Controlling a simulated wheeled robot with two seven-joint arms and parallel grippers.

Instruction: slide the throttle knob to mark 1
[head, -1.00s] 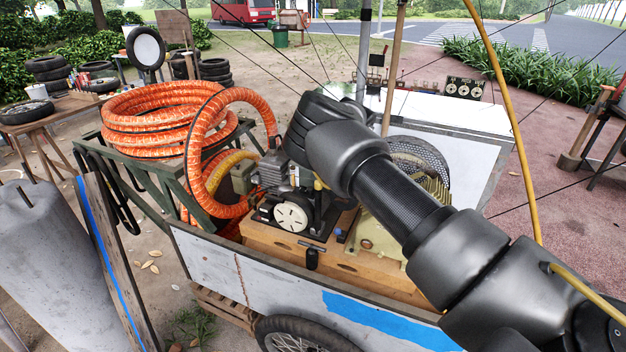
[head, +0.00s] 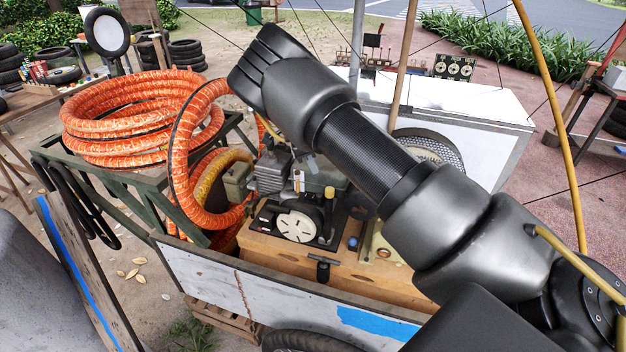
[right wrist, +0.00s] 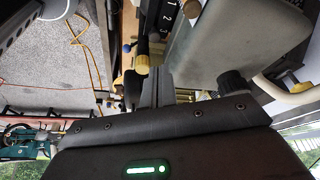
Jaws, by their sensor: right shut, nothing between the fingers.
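A small engine (head: 300,222) with a pale round pulley stands on the wooden deck of the cart. In the right wrist view a black plate (right wrist: 171,22) carries white numbers, with 1 and 2 readable. A yellow knob (right wrist: 143,65), which looks like the throttle knob, is beside that plate, just left of my fingers. My right gripper (right wrist: 158,85) is shut and empty, its dark fingers close to the knob; I cannot tell whether they touch it. In the head view my right arm reaches over the engine, and its fingertips are hidden. My left gripper is out of view.
Orange hose coils (head: 135,110) lie on a green rack left of the engine. A mesh-guarded wheel (head: 430,147) and a white lid (head: 450,95) are behind my arm. The cart's white side panel (head: 260,290) runs along the front. A yellow hose (head: 545,110) rises at right.

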